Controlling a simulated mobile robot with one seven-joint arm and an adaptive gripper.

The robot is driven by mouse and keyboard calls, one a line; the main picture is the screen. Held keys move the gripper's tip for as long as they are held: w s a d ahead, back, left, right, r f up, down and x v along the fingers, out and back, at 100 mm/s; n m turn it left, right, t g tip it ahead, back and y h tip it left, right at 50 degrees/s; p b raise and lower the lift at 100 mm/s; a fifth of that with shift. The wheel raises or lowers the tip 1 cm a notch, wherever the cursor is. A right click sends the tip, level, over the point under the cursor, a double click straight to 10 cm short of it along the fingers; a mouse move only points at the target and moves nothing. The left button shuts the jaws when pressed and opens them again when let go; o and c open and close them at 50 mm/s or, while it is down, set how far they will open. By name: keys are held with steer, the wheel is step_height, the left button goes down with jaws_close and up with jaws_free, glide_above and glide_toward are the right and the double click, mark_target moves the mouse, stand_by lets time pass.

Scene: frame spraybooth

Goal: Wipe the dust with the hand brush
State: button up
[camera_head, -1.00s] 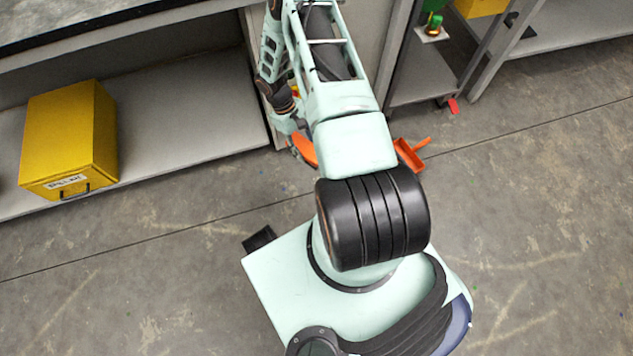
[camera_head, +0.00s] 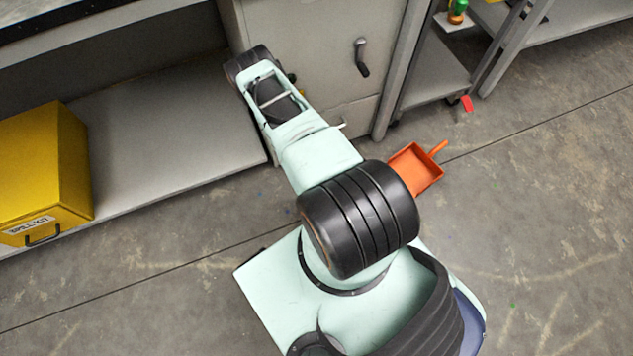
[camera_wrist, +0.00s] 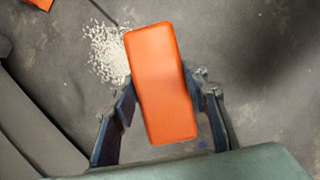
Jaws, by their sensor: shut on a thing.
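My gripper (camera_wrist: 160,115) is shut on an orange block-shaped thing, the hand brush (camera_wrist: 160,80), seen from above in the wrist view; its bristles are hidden. A patch of pale, grainy dust (camera_wrist: 105,50) lies on the grey floor just left of the brush's upper part. I cannot tell whether the brush touches the floor. In the head view my arm hides the gripper, the brush and the dust. An orange dustpan (camera_head: 416,170) lies on the floor right of my arm, and an orange corner of a thing (camera_wrist: 40,3) shows at the wrist view's top left.
A grey cabinet (camera_head: 310,50) with a dark handle stands behind my arm. A yellow spill kit box (camera_head: 45,170) sits on the low shelf (camera_head: 150,140) at left. A small red thing (camera_head: 466,103) lies by the right-hand rack. The floor (camera_head: 540,220) at right is mostly clear.

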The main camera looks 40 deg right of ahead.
steer(key=shift+w+f, duration=0.1)
steer(key=shift+w, duration=0.3)
step_height(320, 180, down, 6)
steer(key=b, duration=0.4)
steer(key=shift+b, duration=0.35)
steer(key=shift+f, duration=0.9)
steer(key=shift+d, duration=0.1)
steer(key=shift+s+d+r, duration=0.1)
steer(key=shift+s+d, duration=0.15)
steer(key=shift+d, duration=0.65)
steer(key=shift+s+d, duration=0.2)
steer(key=shift+d, duration=0.65)
steer(key=shift+s+d+f, duration=0.1)
steer(key=shift+s+d, duration=0.35)
steer(key=shift+d, duration=1.45)
steer(key=shift+s+d+f, duration=0.1)
steer(key=shift+s+d, duration=0.4)
steer(key=shift+d, duration=1.35)
steer(key=shift+s+d, duration=0.45)
steer(key=shift+d, duration=1.45)
